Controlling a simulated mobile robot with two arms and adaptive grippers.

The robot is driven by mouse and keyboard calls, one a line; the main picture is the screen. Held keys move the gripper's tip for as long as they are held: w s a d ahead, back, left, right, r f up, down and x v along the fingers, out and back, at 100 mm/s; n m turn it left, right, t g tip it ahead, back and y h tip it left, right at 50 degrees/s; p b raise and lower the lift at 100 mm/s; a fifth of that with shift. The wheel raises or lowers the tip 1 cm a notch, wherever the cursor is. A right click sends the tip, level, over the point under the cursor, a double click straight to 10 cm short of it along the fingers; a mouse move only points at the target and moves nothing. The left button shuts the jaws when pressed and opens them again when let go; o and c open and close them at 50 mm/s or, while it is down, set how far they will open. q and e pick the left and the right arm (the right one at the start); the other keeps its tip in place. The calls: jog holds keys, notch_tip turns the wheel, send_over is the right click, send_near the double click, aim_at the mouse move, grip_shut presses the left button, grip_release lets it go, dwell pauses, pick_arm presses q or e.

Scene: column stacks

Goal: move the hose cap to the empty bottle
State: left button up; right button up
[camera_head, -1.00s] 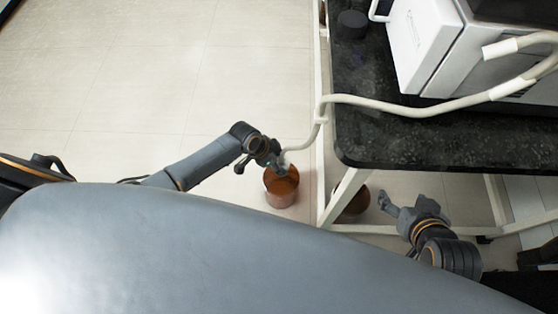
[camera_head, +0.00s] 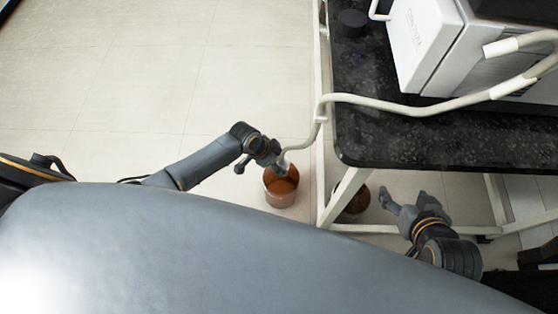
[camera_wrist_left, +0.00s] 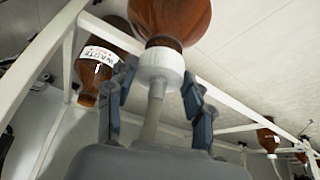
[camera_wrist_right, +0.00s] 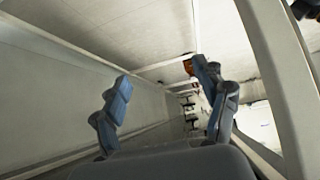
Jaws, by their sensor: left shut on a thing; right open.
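My left gripper (camera_head: 272,158) is at the top of a brown bottle (camera_head: 281,190) standing beside the table leg. In the left wrist view its fingers (camera_wrist_left: 157,82) are shut on the white hose cap (camera_wrist_left: 160,65), with the pale hose (camera_wrist_left: 152,118) running from it. The cap is in line with the bottle's neck (camera_wrist_left: 168,20); I cannot tell how firmly it sits. A second brown bottle (camera_head: 353,204) stands partly behind the table leg; a labelled bottle (camera_wrist_left: 97,66) shows in the left wrist view. My right gripper (camera_head: 404,196) is open and empty, apart from the bottles.
The hose (camera_head: 400,108) passes over the edge of a black-topped table (camera_head: 440,142) beside a white machine (camera_head: 425,45). White table legs and a low bar (camera_head: 345,196) stand close to both bottles. The tiled floor (camera_head: 120,80) on the left is clear.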

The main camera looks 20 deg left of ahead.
pick_arm(q)
jog(key=shift+f, duration=0.1)
pick_arm(e)
jog(key=shift+w+a+r, duration=0.15)
jog(key=shift+w+r, duration=0.05)
jog(key=shift+w, duration=0.1)
pick_arm(q)
jog(key=shift+f, duration=0.2)
pick_arm(e)
jog(key=shift+w+a+r+t, duration=0.15)
jog(key=shift+w+t, duration=0.1)
jog(key=shift+t, duration=0.15)
pick_arm(q)
jog(key=shift+f, duration=0.25)
pick_arm(e)
jog(key=shift+w+a+r+t, duration=0.1)
jog(key=shift+w+r+t, duration=0.2)
jog(key=shift+w+r, duration=0.1)
pick_arm(q)
jog(key=shift+f+b, duration=0.1)
jog(key=shift+b, duration=0.25)
pick_arm(e)
jog(key=shift+w+a+r+y, duration=0.1)
jog(key=shift+w+r+y, duration=0.1)
jog(key=shift+w+y, duration=0.1)
pick_arm(q)
jog(key=o, duration=1.2)
pick_arm(e)
jog(key=shift+a, duration=0.1)
